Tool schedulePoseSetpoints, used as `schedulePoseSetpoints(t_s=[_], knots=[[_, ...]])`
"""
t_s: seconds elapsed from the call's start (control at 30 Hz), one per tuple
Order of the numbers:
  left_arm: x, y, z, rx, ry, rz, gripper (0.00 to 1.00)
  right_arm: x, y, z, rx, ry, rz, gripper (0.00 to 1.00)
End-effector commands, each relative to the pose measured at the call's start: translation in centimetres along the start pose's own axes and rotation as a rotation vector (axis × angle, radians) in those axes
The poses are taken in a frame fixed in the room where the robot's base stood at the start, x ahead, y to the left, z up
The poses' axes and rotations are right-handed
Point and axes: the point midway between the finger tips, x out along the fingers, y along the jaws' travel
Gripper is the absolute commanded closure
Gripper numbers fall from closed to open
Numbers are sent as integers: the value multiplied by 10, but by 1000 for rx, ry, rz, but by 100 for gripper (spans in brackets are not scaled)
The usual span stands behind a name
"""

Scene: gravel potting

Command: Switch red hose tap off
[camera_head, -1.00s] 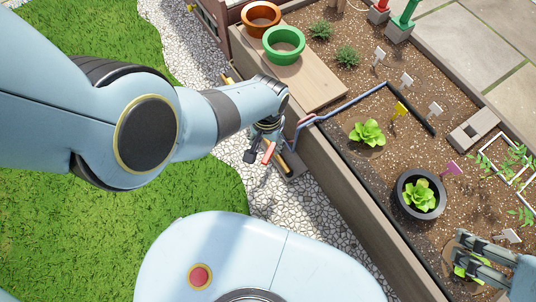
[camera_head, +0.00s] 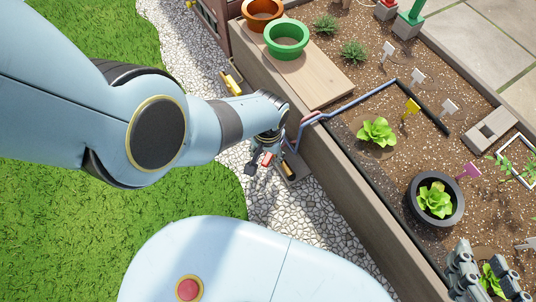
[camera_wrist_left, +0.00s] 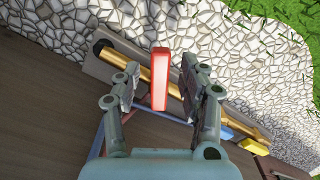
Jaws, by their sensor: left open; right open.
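The red tap handle (camera_wrist_left: 160,78) stands upright over a brass pipe (camera_wrist_left: 135,65) in the left wrist view. My left gripper (camera_wrist_left: 160,66) is open, with one finger on each side of the handle and visible gaps between. A blue handle (camera_wrist_left: 213,125) and a yellow handle (camera_wrist_left: 253,147) sit further along the pipe. My right gripper (camera_head: 484,272) is open over the bed at the lower right, near a leafy plant (camera_head: 491,281).
The pipe's grey backing (camera_head: 296,168) is beside the planter's wooden wall (camera_head: 330,170). Blue and red hoses (camera_head: 345,105) run over the wall into the bed. A green pot (camera_head: 286,52) and an orange pot (camera_head: 262,12) stand on a board. White gravel lies left of the wall.

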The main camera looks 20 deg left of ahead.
Motion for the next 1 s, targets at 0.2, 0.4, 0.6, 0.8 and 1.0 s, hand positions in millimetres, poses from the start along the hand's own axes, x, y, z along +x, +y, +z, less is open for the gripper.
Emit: schedulePoseSetpoints(t_s=[0.2, 0.4, 0.6, 0.8, 1.0], knots=[[2, 0, 0, 0, 1, 0, 58, -2, -1, 1, -1, 19, 0, 58], [2, 0, 0, 0, 1, 0, 64, -2, -1, 0, -1, 19, 0, 58], [2, 0, 0, 0, 1, 0, 90, -2, -1, 1, -1, 18, 0, 58], [2, 0, 0, 0, 1, 0, 100, -2, -1, 1, -1, 18, -1, 58], [2, 0, 0, 0, 0, 0, 100, -1, -1, 1, -1, 17, -1, 58]])
